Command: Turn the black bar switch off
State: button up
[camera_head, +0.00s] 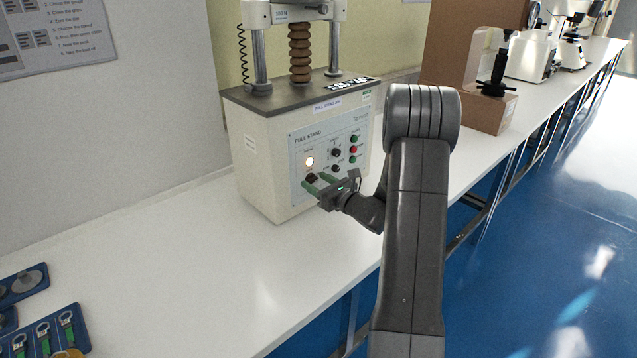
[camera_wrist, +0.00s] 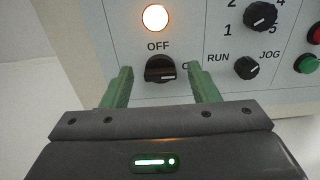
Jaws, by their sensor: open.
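The black bar switch (camera_wrist: 160,69) sits on the pale front panel, below a lit round lamp (camera_wrist: 155,18) and the printed word OFF. Its bar lies roughly level, pointing sideways rather than up at OFF. In the head view the switch (camera_head: 311,178) shows just beyond my fingertips. My gripper (camera_wrist: 161,82) is open, with one green finger on each side of the switch. The fingers appear apart from the bar; whether the tips reach the panel I cannot tell. In the head view my gripper (camera_head: 316,184) is at the lower left of the panel.
The tester (camera_head: 262,160) stands on a long white bench (camera_head: 190,265). Other knobs, such as the RUN/JOG knob (camera_wrist: 247,67), and green and red buttons lie to the right. Blue trays (camera_head: 48,335) lie at the front left. A brown stand (camera_head: 485,108) stands behind at right.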

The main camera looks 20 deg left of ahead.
jog(key=shift+c, duration=0.4)
jog(key=c, duration=0.9)
